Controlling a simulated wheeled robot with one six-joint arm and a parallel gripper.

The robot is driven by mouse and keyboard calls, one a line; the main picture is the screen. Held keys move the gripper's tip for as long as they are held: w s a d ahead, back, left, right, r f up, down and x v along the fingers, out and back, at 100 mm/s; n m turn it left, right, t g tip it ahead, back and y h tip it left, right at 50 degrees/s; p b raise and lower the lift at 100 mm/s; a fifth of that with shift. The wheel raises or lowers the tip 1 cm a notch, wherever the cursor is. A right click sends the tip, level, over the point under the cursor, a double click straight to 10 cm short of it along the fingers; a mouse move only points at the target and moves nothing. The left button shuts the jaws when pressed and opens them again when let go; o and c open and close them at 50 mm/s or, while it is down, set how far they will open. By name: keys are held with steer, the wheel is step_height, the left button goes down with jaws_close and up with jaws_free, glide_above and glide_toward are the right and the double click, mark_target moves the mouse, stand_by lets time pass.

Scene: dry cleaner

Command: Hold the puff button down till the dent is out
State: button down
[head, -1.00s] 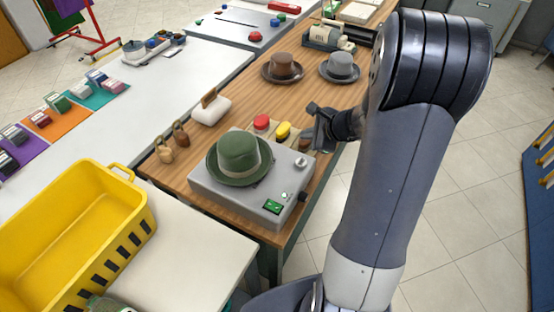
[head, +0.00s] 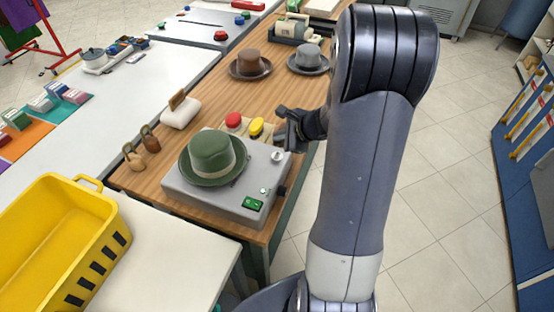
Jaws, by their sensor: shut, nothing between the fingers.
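A green felt hat with a pale band (head: 211,157) sits on a grey box-shaped machine (head: 215,202) at the near end of the wooden table. The machine's top has a green rectangular switch (head: 253,203) at the front, a small pale dial (head: 264,190) and a round silver knob (head: 277,156) at the back right corner. I cannot tell which control is the puff button, and any dent in the hat does not show. My gripper (head: 284,126) is shut and empty, just above and behind the silver knob, apart from the hat.
Red (head: 234,119) and yellow (head: 256,127) round-topped pieces stand behind the machine, close to my gripper. A brown hat (head: 250,64) and a grey hat (head: 309,59) sit farther back. A yellow crate (head: 75,205) stands at front left. Open wood lies beyond the red piece.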

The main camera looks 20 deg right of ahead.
mark_target(280, 157)
steer(key=shift+f+b, duration=1.85)
steer(key=shift+f, duration=0.65)
steer(key=shift+f+b, duration=0.4)
steer(key=shift+b, duration=0.2)
steer(key=shift+f+b, duration=0.5)
stand_by(0.5)
stand_by(2.3)
steer(key=shift+r+p, duration=0.65)
steer(key=shift+r, duration=0.3)
steer(key=shift+r+p, duration=1.95)
steer(key=shift+r, duration=0.55)
